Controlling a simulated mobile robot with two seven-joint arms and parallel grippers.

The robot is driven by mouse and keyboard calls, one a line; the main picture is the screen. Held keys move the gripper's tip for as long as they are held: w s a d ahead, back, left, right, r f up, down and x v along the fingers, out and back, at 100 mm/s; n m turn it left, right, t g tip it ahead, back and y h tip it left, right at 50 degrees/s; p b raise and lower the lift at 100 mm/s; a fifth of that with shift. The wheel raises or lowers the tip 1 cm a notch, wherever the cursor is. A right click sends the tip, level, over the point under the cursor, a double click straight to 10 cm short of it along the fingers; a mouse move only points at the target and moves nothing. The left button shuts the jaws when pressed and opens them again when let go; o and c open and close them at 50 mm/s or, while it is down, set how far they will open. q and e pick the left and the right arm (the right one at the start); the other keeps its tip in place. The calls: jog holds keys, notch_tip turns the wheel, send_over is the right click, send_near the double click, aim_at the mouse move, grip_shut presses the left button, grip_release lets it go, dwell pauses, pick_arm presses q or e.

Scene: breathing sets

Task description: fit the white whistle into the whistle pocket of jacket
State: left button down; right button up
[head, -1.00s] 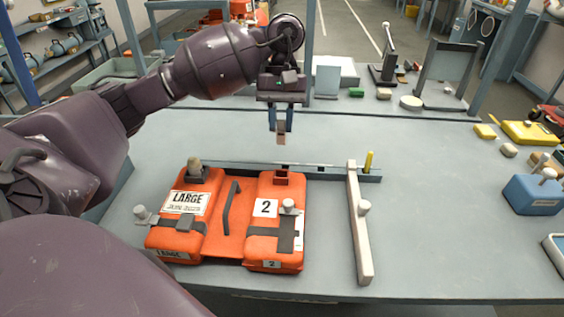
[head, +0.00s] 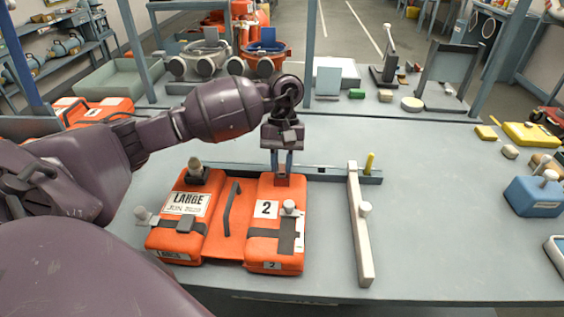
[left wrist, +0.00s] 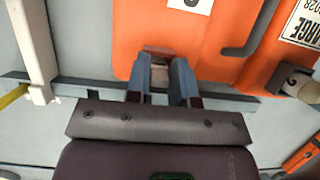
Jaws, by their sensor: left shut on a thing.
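The orange jacket (head: 230,235) lies on the grey table, with a "LARGE" label on its left lobe and a "2" on its right lobe. The small red-brown whistle pocket (head: 282,181) is at the far end of the right lobe. My left gripper (head: 282,164) points down right over this pocket, shut on the pale whistle (left wrist: 160,75). In the left wrist view, the whistle sits between the fingers at the pocket's opening (left wrist: 157,50). How deep it sits cannot be told; in the head view the fingers and pocket mostly hide it. My right gripper is not in view.
A low grey rail (head: 330,174) runs behind the jacket. A pale bar (head: 358,225) with a knob lies to its right, near a yellow peg (head: 369,163). A blue box (head: 535,195) stands at far right. The table between the bar and that box is clear.

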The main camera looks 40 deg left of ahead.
pick_arm(q)
jog(key=shift+f, duration=0.15)
jog(key=c, duration=1)
grip_release()
